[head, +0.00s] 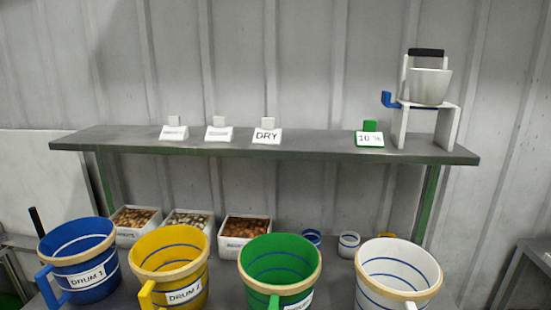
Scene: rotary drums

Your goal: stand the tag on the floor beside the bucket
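Several tags stand in a row on the grey shelf (320,146). Three are white: one at the left (173,132), one beside it (218,133), and one reading "DRY" (267,136). A green-backed tag (369,139) reading "10 %" stands further right. A light grey bucket (429,88) with a black-gripped handle sits upright on a white stand (447,124) at the shelf's right end. Neither of my grippers is in view. I cannot tell any clear floor around the bucket.
Below stand a blue drum (88,282), yellow drum (192,268), green drum (292,287) and white drum (410,283). Behind them are boxes of brown pieces (245,225) and small cups (349,243). A blue part (388,100) juts left from the stand.

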